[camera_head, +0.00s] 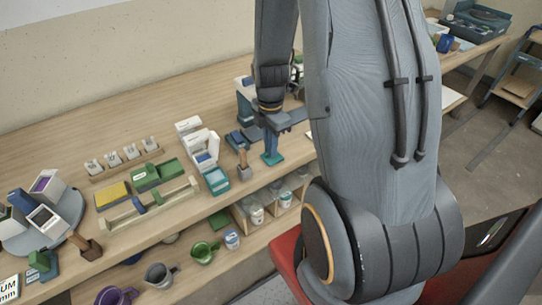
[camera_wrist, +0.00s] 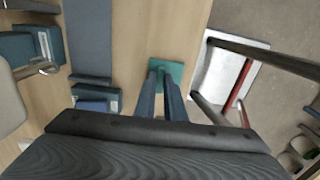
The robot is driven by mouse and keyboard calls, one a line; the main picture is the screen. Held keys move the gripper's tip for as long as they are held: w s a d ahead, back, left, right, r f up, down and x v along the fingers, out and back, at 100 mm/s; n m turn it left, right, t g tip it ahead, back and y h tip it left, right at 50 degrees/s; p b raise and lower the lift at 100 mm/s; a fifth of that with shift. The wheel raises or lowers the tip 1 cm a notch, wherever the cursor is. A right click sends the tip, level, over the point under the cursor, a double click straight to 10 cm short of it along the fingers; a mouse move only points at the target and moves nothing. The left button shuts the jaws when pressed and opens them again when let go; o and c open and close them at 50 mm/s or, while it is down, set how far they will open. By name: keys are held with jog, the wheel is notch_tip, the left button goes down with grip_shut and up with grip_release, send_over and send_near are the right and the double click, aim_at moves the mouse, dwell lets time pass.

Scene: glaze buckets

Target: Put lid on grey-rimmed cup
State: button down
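A grey cup (camera_head: 158,275) stands on the lower shelf at the bottom left of the head view; I cannot make out its rim colour. A purple cup (camera_head: 115,296) and a green cup (camera_head: 203,252) stand on either side of it. I cannot pick out a lid with certainty. My gripper (camera_head: 271,148) points down near the table's front edge, at a small teal piece (camera_head: 273,158). In the wrist view its two fingers (camera_wrist: 161,75) have a narrow gap and overlap the teal piece (camera_wrist: 178,70). I cannot tell whether they grip it.
Left of my gripper, the wooden table (camera_head: 50,140) holds a brown-handled tool (camera_head: 243,168), a teal box (camera_head: 216,180), white boxes (camera_head: 196,138) and a yellow sponge-like block (camera_head: 112,195). Jars (camera_head: 256,214) stand on the lower shelf. The table's back left is clear.

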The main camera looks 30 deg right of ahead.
jog(key=shift+r, duration=0.1)
jog(key=shift+r+p, duration=2.2)
jog(key=shift+r, duration=0.2)
